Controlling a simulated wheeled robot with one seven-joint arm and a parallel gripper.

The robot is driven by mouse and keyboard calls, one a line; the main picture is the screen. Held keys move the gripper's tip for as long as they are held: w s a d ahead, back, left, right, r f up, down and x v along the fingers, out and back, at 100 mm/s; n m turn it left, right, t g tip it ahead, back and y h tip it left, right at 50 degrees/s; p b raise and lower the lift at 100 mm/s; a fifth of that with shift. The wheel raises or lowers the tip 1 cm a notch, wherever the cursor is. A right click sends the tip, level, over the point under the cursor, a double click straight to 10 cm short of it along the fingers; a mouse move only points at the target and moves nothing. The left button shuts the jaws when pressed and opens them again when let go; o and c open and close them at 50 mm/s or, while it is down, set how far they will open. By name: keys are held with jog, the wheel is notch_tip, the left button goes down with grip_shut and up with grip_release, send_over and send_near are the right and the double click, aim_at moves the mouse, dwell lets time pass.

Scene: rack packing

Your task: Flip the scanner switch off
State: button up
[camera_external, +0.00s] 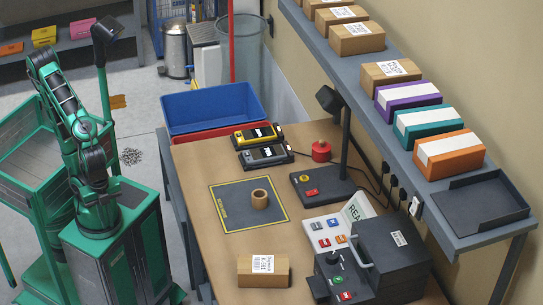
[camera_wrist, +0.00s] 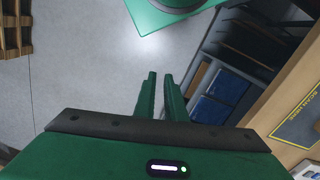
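The scanner (camera_external: 329,101) is a dark head on a black post at the back of the table. Its black base (camera_external: 333,190) carries a yellow button (camera_external: 304,177) and a small red switch (camera_external: 312,192). The switch is too small to tell which way it is set. My gripper (camera_wrist: 160,76) shows in the wrist view with two green fingers apart and nothing between them, above the floor. It is left of the table and well away from the scanner. In the external view my arm is folded at the left, and I cannot make out the fingers.
A brown table (camera_external: 222,164) holds a dark mat (camera_external: 233,222) with a tape roll (camera_external: 260,199), handheld devices (camera_external: 263,154), a box (camera_external: 262,270) and a black machine (camera_external: 398,255) with its own red switch (camera_external: 346,296). A shelf (camera_external: 350,75) with boxes overhangs the right. Bins (camera_external: 212,103) stand behind.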

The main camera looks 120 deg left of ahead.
jog(key=w+r, duration=0.1)
jog(key=w, duration=0.2)
jog(key=w+r+n, duration=0.1)
jog(key=w+r, duration=0.1)
jog(key=w, duration=0.1)
jog(key=w+r+n, duration=0.1)
jog(key=w, duration=0.2)
jog(key=shift+w+a+r+t, duration=0.1)
jog(key=shift+a+r+t, duration=0.2)
jog(key=shift+a+t, duration=0.1)
grip_shut()
jog(key=w+a+r+n, duration=0.2)
jog(key=w+a+r, duration=0.1)
jog(key=w, duration=0.5)
notch_tip(320, 180, up, 4)
jog(key=n+t+y, duration=0.2)
jog(key=n+y, duration=0.1)
jog(key=n, duration=0.8)
send_over(316, 191)
jog(key=s+d, duration=0.4)
jog(key=shift+w+a+f, duration=0.1)
jog(key=shift+w+a, duration=0.05)
jog(key=shift+w, duration=0.1)
jog(key=x, duration=0.9)
jog(key=d+x, duration=0.1)
jog(key=x, duration=0.4)
jog(key=shift+s+f, duration=0.1)
jog(key=shift+s, duration=0.1)
